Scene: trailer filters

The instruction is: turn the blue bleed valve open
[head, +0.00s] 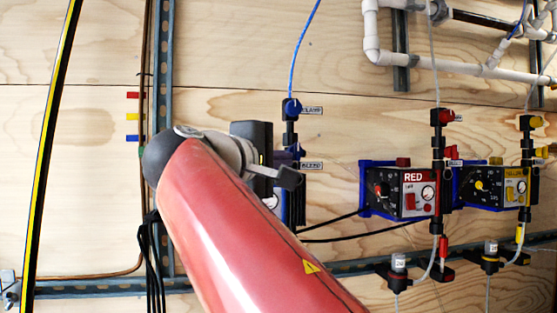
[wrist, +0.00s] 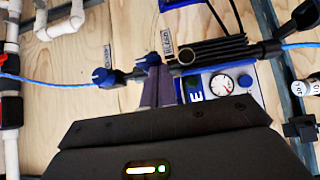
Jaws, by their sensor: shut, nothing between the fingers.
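The blue bleed valve (wrist: 150,60) is a small knob on the blue line's manifold, beside the BLEED label (wrist: 168,42). In the wrist view my gripper (wrist: 156,72) is shut, with its fingers together at the knob's near side and partly hiding it. I cannot tell whether they touch it. In the head view the BLEED label (head: 311,165) shows just right of the manifold, and my arm and gripper body hide most of the valve area.
A second blue knob (wrist: 103,77) by the CLAMP label lies left of the bleed valve. A pressure gauge (wrist: 245,81) sits close on the right. In the head view a red unit (head: 411,190) and a yellow unit (head: 493,186) stand to the right. White pipes (head: 450,66) run above.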

